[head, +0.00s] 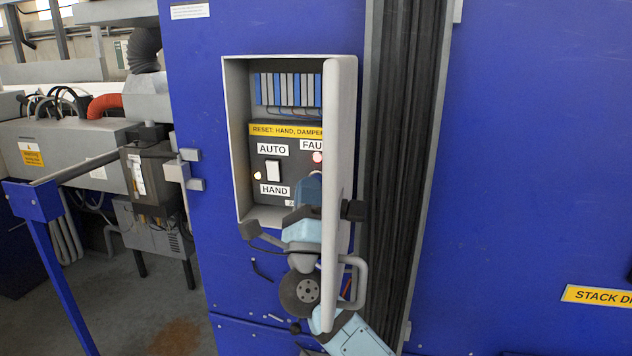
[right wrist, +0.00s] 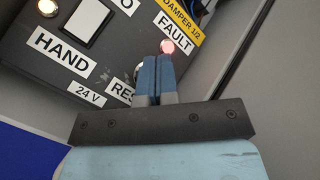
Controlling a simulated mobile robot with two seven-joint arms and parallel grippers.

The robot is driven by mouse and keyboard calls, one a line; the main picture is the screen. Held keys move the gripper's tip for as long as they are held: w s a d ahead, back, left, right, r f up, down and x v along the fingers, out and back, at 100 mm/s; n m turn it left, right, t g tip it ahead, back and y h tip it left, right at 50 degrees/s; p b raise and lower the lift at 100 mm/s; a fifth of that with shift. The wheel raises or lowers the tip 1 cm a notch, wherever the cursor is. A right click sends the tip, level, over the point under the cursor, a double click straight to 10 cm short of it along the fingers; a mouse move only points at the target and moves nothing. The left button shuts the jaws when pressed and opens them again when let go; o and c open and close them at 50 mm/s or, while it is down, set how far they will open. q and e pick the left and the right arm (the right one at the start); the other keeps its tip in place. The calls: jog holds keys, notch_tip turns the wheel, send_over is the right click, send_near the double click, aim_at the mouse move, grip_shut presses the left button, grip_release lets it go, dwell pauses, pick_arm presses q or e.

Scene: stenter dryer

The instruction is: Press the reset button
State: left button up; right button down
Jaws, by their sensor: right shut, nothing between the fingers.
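The open control box (head: 231,150) on the blue machine wall holds a dark panel (head: 262,204) with a white switch (head: 273,170) between AUTO and HAND labels. My right gripper (head: 310,178) is inside the box, its blue fingers shut and empty, pointing at the panel. In the right wrist view the fingertips (right wrist: 156,60) are close to the panel, below the FAULT label. A small piece of a round metallic button (right wrist: 138,70) shows beside the fingers, above the partly covered "RES" label (right wrist: 120,93). The fingers hide most of it; I cannot tell whether they touch it. My left gripper is not in view.
The box's door (head: 341,150) stands open at the right, close to my right arm. A pinkish-red fault lamp (right wrist: 167,46) and a warm yellow lamp (head: 257,175) are lit. A black bellows strip (head: 400,150) runs right of the box. A blue rail (head: 60,270) stands at left.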

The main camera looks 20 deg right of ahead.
jog(key=shift+w+d+r, duration=0.1)
jog(key=shift+w+d, duration=0.25)
jog(key=shift+d, duration=0.05)
dwell(1.4)
jog(key=shift+a, duration=0.1)
jog(key=shift+s+a+f, duration=0.15)
jog(key=shift+f, duration=0.4)
jog(key=shift+s+f, duration=0.1)
jog(key=shift+s, duration=0.1)
jog(key=shift+a, duration=0.1)
jog(key=s+a, duration=0.1)
jog(key=s, duration=0.1)
jog(key=s+a, duration=0.1)
jog(key=s, duration=0.1)
jog(key=shift+a+p, duration=0.3)
jog(key=shift+p, duration=0.1)
